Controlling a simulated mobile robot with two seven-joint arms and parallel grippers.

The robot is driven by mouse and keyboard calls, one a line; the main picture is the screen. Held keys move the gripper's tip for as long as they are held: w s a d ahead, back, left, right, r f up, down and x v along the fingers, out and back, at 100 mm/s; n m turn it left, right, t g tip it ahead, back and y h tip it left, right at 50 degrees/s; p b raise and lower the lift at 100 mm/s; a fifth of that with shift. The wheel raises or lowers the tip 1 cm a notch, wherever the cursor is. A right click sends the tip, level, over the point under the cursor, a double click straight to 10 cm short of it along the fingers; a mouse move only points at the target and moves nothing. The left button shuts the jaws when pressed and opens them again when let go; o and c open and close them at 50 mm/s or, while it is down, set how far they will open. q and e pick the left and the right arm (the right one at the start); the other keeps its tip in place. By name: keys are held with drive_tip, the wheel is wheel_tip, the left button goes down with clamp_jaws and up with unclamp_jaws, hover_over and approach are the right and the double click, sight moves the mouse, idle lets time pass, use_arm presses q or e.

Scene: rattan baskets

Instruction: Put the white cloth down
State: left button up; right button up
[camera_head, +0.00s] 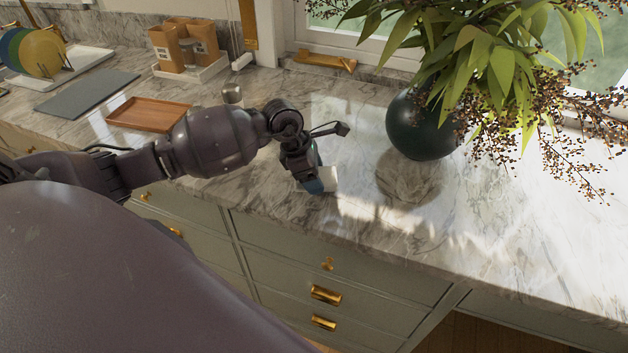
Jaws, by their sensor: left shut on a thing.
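My left arm reaches in from the left over the marble counter (270,205). Its gripper (314,185) points down near the counter's front edge. A small white cloth (328,178) shows at the fingertips, with a bluish part beside it. The left gripper is shut on the cloth. The cloth is at or just above the counter top; I cannot tell whether it touches. Most of the cloth is hidden by the gripper. My right gripper is not in view.
A dark round vase (418,125) with leafy branches stands right of the gripper. A wooden tray (148,114), a grey board (88,93), brown boxes (185,45) and a rack with plates (42,52) are at the left.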

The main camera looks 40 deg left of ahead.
use_arm(q)
wheel_tip(320, 180, down, 3)
drive_tip(key=shift+r, duration=0.15)
drive_tip(key=shift+s+f+b, duration=0.1)
drive_tip(key=shift+f+b, duration=0.25)
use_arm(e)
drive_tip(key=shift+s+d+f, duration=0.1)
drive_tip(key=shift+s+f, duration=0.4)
